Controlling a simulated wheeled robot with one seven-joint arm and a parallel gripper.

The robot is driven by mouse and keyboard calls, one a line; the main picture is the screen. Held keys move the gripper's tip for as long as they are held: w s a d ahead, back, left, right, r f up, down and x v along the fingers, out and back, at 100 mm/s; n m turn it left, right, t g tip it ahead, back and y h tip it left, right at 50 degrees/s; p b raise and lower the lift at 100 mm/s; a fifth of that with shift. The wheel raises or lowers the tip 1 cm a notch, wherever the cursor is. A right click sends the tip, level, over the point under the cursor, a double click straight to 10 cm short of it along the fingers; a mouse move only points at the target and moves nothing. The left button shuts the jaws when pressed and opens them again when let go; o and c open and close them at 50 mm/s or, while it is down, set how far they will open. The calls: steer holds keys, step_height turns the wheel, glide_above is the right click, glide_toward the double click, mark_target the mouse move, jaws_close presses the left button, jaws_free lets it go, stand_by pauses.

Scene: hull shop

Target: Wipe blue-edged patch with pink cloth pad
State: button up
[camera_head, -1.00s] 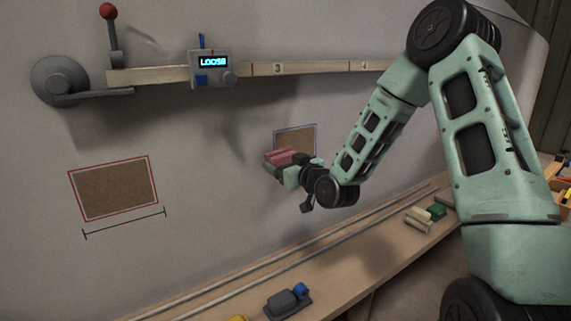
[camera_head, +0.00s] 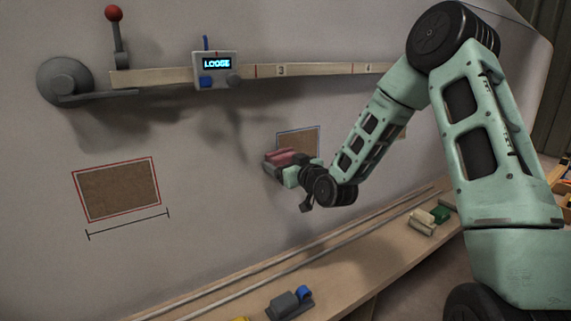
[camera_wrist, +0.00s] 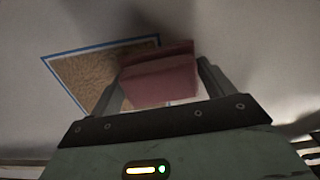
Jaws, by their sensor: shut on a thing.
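The blue-edged patch (camera_head: 300,139) is a brown, rough-looking rectangle on the grey wall, partly hidden by my gripper and the pad. It also shows in the wrist view (camera_wrist: 88,72), its right part behind the pad. My gripper (camera_head: 288,171) is shut on the pink cloth pad (camera_head: 286,157), which sits at the patch's lower left in the head view. In the wrist view the pad (camera_wrist: 160,82) is held between both fingers, facing the wall. I cannot tell whether the pad touches the wall.
A red-edged brown patch (camera_head: 117,190) is on the wall at left, above a scale mark. A wooden rail (camera_head: 318,70) with a display reading LOOSE (camera_head: 216,64) runs above. A bench (camera_head: 335,265) below carries a grey-blue tool (camera_head: 290,303) and small blocks (camera_head: 424,222).

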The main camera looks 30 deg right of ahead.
mark_target(319, 139)
steer(key=shift+d, duration=0.15)
steer(key=shift+w+d+p, duration=0.15)
steer(key=shift+d, duration=3.45)
steer(key=shift+w+d+p, duration=0.1)
steer(key=shift+d+p, duration=0.05)
steer(key=shift+d, duration=3.45)
steer(key=shift+r+p, duration=0.6)
steer(key=shift+r, duration=0.35)
steer(key=shift+s+a+f+b, duration=0.15)
steer(key=shift+a+b, duration=1.1)
steer(key=shift+a, duration=2.5)
steer(key=shift+s+a+b, duration=0.1)
steer(key=shift+a+b, duration=1.15)
steer(key=shift+a, duration=2.45)
steer(key=shift+r+p, duration=0.6)
steer(key=shift+r, duration=0.45)
steer(key=shift+w+d, duration=0.1)
steer(key=shift+d, duration=1.5)
steer(key=shift+d+f, duration=0.1)
steer(key=shift+d, duration=1.45)
steer(key=shift+w+d+p, duration=0.2)
steer(key=shift+d+p, duration=0.4)
steer(key=shift+d, duration=3.75)
